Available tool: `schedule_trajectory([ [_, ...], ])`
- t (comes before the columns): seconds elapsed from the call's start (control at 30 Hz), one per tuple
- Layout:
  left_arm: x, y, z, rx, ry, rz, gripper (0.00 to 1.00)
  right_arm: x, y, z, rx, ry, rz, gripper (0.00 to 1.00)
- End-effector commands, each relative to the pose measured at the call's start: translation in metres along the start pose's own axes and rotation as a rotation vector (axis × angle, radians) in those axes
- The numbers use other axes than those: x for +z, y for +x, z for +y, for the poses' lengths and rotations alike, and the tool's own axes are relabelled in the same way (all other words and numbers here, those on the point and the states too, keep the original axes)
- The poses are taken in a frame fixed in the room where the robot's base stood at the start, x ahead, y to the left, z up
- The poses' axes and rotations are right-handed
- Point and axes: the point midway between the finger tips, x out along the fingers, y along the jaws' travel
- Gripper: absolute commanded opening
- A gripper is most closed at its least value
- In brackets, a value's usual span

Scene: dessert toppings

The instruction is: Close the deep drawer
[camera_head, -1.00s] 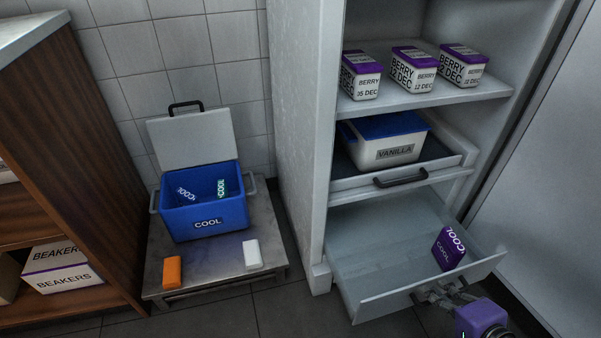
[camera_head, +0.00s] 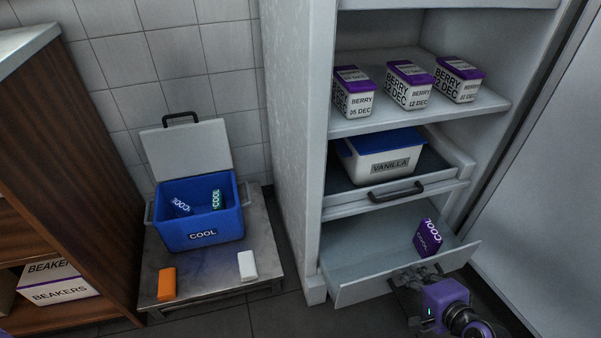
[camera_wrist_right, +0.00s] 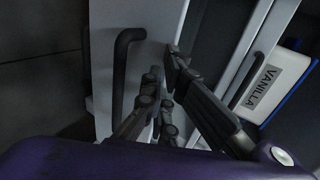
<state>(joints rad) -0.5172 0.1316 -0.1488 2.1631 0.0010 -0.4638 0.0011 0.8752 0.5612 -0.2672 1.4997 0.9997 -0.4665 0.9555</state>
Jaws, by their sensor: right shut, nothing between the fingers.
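The deep drawer (camera_head: 365,262) is the lowest one in the white cabinet and stands partly open. A purple COOL box (camera_head: 428,238) stands in its right part. My right gripper (camera_head: 410,279) is shut and empty at the drawer's front face, right of its middle. In the right wrist view, the gripper's fingertips (camera_wrist_right: 164,64) are close to a pale front panel, beside a dark bar handle (camera_wrist_right: 120,72) and not around it. I cannot tell whether they touch the panel. My left gripper is not in view.
Above is a tray drawer with a handle (camera_head: 397,192) and a VANILLA tub (camera_head: 385,160). Several BERRY tubs (camera_head: 408,88) stand on the shelf. Left of the cabinet, a blue COOL crate (camera_head: 200,218) sits on a low metal platform (camera_head: 205,283). A grey door (camera_head: 545,210) stands at the right.

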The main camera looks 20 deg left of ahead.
Motion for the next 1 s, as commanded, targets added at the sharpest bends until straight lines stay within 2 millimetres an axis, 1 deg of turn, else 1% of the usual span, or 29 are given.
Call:
schedule_trajectory([
  [0.03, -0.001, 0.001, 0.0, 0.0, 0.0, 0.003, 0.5, 0.002, 0.009, -0.007, -0.004, 0.002, -0.001, 0.0],
  [0.4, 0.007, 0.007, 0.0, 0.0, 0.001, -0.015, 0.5, 0.002, 0.07, -0.04, -0.002, 0.001, -0.001, 0.0],
  [0.6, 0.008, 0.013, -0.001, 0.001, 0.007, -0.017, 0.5, 0.003, 0.103, -0.058, -0.002, 0.001, -0.002, 0.0],
  [0.8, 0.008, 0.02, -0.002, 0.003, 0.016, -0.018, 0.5, 0.002, 0.129, -0.073, -0.001, 0.002, -0.001, 0.0],
  [1.0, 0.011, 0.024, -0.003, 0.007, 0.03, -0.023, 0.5, 0.002, 0.147, -0.084, -0.001, 0.001, -0.002, 0.0],
])
